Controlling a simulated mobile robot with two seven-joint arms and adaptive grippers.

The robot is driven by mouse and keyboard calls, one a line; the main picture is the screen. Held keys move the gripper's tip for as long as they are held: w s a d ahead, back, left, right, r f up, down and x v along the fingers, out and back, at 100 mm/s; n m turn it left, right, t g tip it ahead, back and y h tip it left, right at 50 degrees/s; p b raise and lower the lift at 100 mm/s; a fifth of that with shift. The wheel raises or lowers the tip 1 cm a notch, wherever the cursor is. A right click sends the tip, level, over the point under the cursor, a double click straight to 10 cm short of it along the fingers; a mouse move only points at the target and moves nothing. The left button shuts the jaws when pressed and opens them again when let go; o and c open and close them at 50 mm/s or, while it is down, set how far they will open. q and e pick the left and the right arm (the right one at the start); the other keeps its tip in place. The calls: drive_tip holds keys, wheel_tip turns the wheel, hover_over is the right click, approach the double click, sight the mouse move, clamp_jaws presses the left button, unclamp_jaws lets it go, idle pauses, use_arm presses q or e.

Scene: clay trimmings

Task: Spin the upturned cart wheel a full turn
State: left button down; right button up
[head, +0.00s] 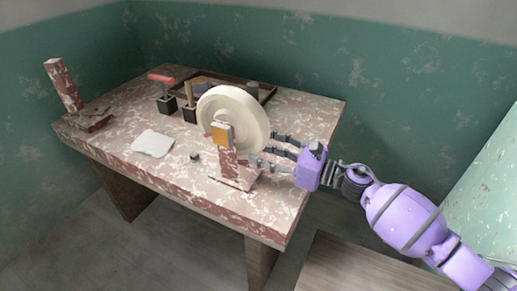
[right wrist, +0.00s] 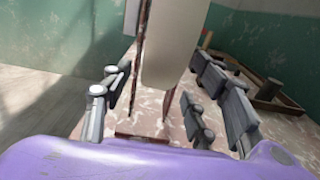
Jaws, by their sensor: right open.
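The cart wheel (head: 252,118) is a thick cream disc standing upright on the table. A red-and-white flaking stand (head: 232,175) holds it, with an orange-brown block (head: 221,135) in front of its hub. My right gripper (head: 270,150) is open at the wheel's right side, its fingers pointing left toward the rim. In the right wrist view the wheel's edge (right wrist: 172,45) lies between the spread fingers of the gripper (right wrist: 160,85). I cannot tell whether any finger touches it. My left gripper is not in view.
The flaking table (head: 115,150) carries a white sheet (head: 153,143), a small dark cube (head: 194,156), and black holders with a red-handled tool (head: 161,78) and a wooden-handled one. A brown tray (head: 267,91) is behind the wheel. A flaking post (head: 62,85) stands at the far left.

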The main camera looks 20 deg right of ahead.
drive_tip(key=shift+x, duration=1.05)
drive_tip(key=shift+c, duration=0.5)
drive_tip(key=shift+f, duration=0.1)
clamp_jaws()
